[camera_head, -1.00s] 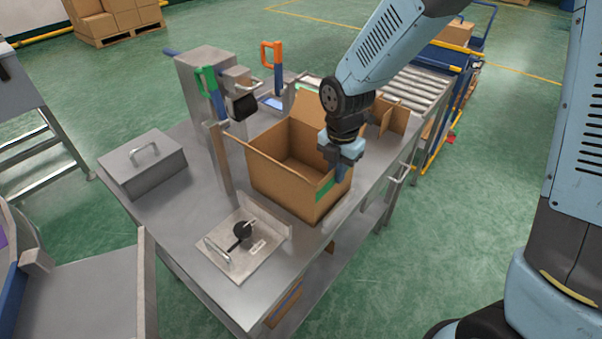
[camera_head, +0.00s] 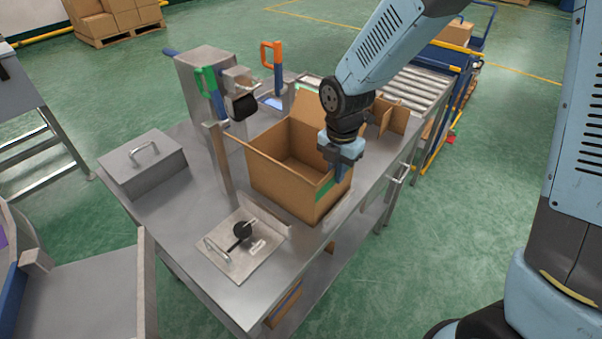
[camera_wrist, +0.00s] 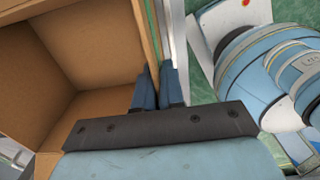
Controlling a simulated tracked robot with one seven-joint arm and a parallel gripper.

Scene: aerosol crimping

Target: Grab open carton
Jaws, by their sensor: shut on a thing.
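The open carton (camera_head: 283,184) is a brown cardboard box standing upright on the steel table, its flaps raised and its inside looking empty. A green patch marks its near right wall. My gripper (camera_head: 339,178) points down at the carton's right wall. In the wrist view the carton (camera_wrist: 85,60) fills the left side, and the blue fingers of my gripper (camera_wrist: 158,85) are closed on its wall, one finger inside and one outside. The fingertips are partly hidden by the wall in the head view.
The steel table (camera_head: 160,222) also bears a lidded metal box (camera_head: 142,165), a plate with a black knob (camera_head: 243,240), and a press with a green handle (camera_head: 209,85). A roller conveyor (camera_head: 418,90) is behind. Bare table lies at the front left.

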